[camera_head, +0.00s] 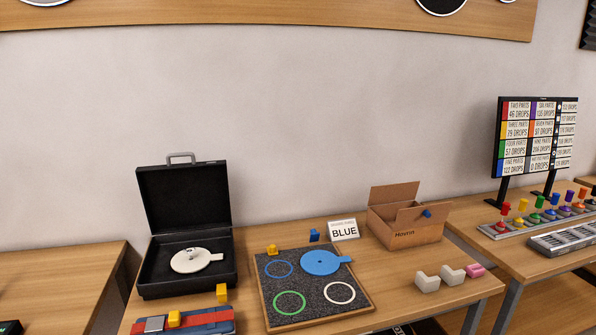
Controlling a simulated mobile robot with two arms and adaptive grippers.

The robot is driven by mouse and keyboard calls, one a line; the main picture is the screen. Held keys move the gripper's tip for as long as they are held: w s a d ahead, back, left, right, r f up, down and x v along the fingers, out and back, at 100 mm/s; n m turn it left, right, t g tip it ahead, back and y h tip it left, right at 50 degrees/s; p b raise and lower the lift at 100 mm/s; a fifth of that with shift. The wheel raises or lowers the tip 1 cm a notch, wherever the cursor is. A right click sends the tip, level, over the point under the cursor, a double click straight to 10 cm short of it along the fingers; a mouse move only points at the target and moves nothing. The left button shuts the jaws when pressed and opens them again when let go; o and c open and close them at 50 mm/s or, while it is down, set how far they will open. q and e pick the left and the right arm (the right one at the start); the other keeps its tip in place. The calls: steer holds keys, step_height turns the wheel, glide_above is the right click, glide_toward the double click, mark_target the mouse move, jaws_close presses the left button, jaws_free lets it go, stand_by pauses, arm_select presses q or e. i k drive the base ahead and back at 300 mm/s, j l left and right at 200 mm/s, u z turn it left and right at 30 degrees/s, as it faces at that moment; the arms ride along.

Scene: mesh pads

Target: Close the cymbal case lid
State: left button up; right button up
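The black cymbal case (150,281) stands open at the left end of the middle table. Its lid (183,198) is raised about upright at the back, with a grey handle (180,157) on its top edge. A white disc with a tab (190,261) lies inside the case's lower half. Neither of my grippers shows in the head view.
A framed dark mat (262,300) with coloured rings and a blue disc (320,262) lies right of the case. Yellow blocks (222,293) and a red-and-blue strip (205,322) are in front of the case.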

mark_target(192, 196)
steer(key=i+j, duration=0.1)
steer(key=i, duration=0.4)
steer(key=i+j, duration=0.15)
steer(key=i, duration=0.35)
